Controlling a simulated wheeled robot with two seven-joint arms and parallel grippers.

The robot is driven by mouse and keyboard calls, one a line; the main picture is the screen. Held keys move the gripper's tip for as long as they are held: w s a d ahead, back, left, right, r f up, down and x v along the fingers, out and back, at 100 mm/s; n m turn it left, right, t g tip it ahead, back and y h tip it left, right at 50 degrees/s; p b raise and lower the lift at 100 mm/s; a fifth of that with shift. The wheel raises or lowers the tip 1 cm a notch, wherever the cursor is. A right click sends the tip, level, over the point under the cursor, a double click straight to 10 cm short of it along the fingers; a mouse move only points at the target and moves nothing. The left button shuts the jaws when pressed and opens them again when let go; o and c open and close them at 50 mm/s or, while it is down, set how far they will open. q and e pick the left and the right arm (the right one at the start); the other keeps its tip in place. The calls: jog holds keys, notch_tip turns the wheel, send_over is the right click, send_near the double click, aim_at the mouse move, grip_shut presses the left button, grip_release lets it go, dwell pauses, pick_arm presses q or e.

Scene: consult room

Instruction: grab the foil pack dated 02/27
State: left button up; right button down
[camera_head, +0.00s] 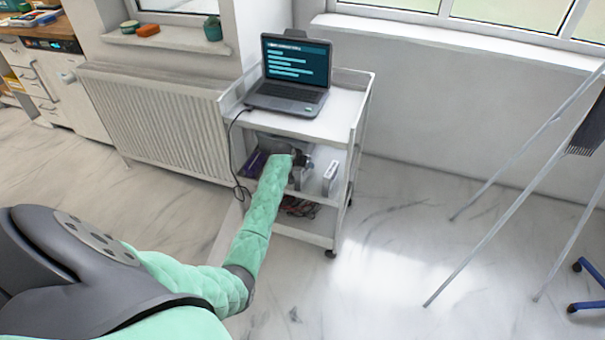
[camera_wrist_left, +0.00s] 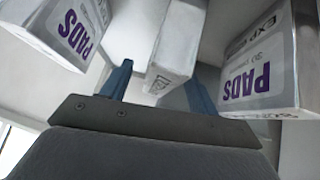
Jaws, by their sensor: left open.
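In the left wrist view, three pale packs show. The left pack (camera_wrist_left: 58,28) and the right pack (camera_wrist_left: 270,75) carry purple "PADS" lettering. The right one also shows "Exp", but I cannot read a date. A middle pack (camera_wrist_left: 172,50) shows a narrow side with a small printed mark. My left gripper (camera_wrist_left: 158,88) is open, its blue fingers on either side of the middle pack's near end; I cannot tell if they touch it. In the head view my left arm reaches into the cart's middle shelf, where a white pack (camera_head: 330,177) stands right of the gripper.
The white cart (camera_head: 334,128) holds a laptop (camera_head: 290,80) on top, with a cable hanging down its left side. Dark and reddish items (camera_head: 300,207) lie on the lowest shelf. A radiator (camera_head: 155,120) stands left. Floor to the right is clear up to a metal stand (camera_head: 490,190).

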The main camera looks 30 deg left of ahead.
pick_arm(q)
grip_shut()
jog(key=shift+r, duration=0.1)
